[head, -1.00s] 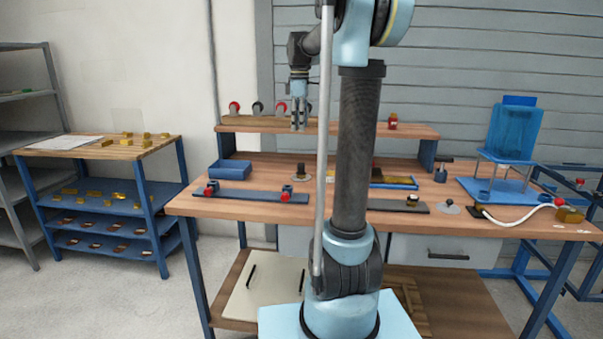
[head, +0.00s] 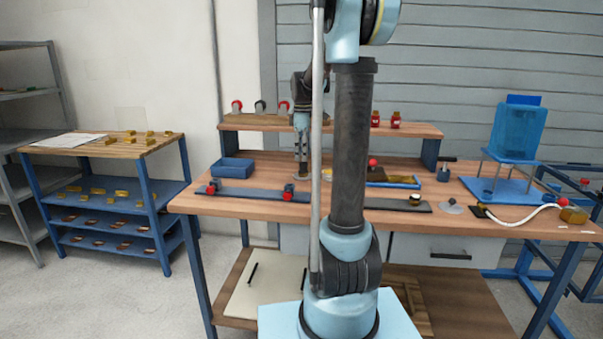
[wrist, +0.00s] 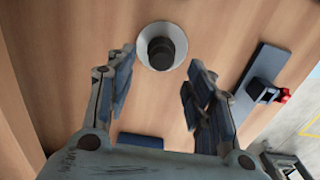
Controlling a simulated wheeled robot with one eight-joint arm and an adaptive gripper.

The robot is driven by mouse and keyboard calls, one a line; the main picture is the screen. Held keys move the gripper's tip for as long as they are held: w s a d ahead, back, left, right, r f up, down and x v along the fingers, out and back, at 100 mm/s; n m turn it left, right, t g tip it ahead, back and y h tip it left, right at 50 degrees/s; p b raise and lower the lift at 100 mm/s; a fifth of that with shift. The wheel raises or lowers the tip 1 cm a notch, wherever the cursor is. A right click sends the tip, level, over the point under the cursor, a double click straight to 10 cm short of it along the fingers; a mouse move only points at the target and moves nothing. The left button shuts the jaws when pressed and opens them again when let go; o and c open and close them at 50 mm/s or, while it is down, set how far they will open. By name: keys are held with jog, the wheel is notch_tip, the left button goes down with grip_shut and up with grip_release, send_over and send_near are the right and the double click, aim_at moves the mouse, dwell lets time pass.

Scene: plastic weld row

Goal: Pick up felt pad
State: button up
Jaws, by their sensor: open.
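A pale round disc with a dark upright knob, which I take to be the felt pad (wrist: 161,47), sits on the wooden bench top. In the wrist view it is at the top, between and just beyond my fingertips. My gripper (wrist: 160,75) is open, one finger to each side of the disc, with nothing between the fingers. In the head view my gripper (head: 300,168) points down low over the bench, behind the left rail, and mostly hides the pad.
A dark rail with red-knobbed clamps (head: 240,193) lies in front of my gripper. A blue bin (head: 232,168) stands to the left, and a raised shelf (head: 262,123) behind. A yellow-filled tray (head: 400,182) and a blue stand (head: 515,130) are to the right.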

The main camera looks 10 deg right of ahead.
aim_at(304, 164)
jog(key=shift+d+f, duration=0.2)
jog(key=shift+f, duration=2.45)
grip_shut()
